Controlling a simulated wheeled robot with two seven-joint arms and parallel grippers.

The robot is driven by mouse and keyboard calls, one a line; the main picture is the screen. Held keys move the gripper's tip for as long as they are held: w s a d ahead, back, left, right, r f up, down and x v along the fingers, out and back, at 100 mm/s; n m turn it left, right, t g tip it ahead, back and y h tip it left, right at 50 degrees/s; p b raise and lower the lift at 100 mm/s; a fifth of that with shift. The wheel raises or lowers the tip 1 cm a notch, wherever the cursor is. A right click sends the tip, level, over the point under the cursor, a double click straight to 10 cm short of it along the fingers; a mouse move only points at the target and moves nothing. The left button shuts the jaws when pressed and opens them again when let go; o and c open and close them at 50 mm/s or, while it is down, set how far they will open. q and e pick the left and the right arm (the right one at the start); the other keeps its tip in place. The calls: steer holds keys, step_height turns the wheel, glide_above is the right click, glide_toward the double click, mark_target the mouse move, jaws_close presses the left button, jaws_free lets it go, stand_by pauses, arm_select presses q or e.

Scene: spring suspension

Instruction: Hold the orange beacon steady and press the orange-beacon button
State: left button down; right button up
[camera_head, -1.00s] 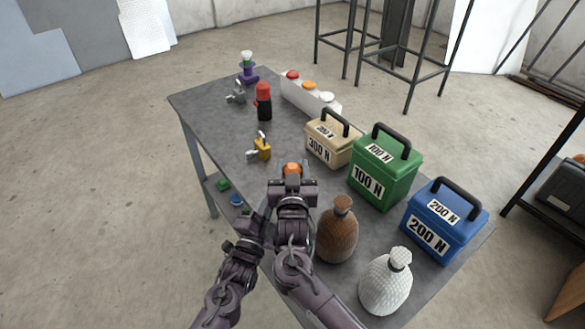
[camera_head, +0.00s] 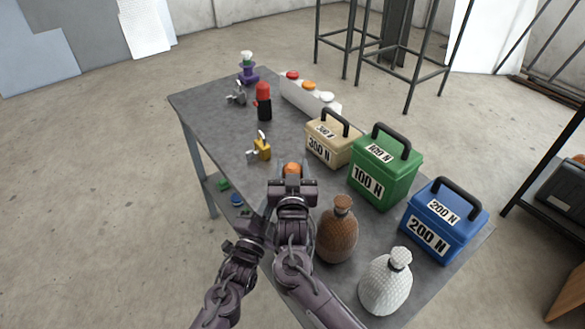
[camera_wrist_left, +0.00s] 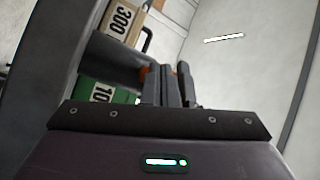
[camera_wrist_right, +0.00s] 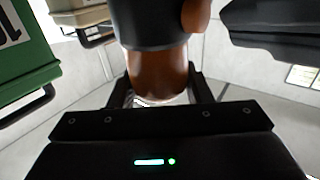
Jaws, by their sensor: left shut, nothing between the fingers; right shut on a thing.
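The orange beacon shows its orange dome (camera_head: 292,169) just beyond my right gripper (camera_head: 292,184) in the head view. My right gripper is shut on it. In the right wrist view the beacon's orange part (camera_wrist_right: 158,78) sits between the fingers, with a dark band and a small orange knob (camera_wrist_right: 196,14) at its side. The knob looks like the button. My left gripper (camera_head: 268,208) is beside the right one, its tips largely hidden. In the left wrist view its fingers (camera_wrist_left: 168,86) are shut and empty, with a bit of orange beside the tips; contact cannot be told.
Tan (camera_head: 332,143), green (camera_head: 385,169) and blue (camera_head: 443,224) weight boxes and brown (camera_head: 337,232) and white (camera_head: 385,284) sacks stand right.

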stand_by(0.3)
arm_select(q)
steer(key=shift+w+d, duration=0.25)
steer(key=shift+d, duration=0.15)
stand_by(0.4)
steer(key=shift+s+a, duration=0.3)
steer(key=shift+a, duration=0.15)
steer(key=s+a, duration=0.2)
steer(key=a, duration=0.1)
steer(key=s+a, duration=0.1)
steer(key=shift+s+a, duration=0.25)
steer(key=shift+a, duration=0.15)
stand_by(0.4)
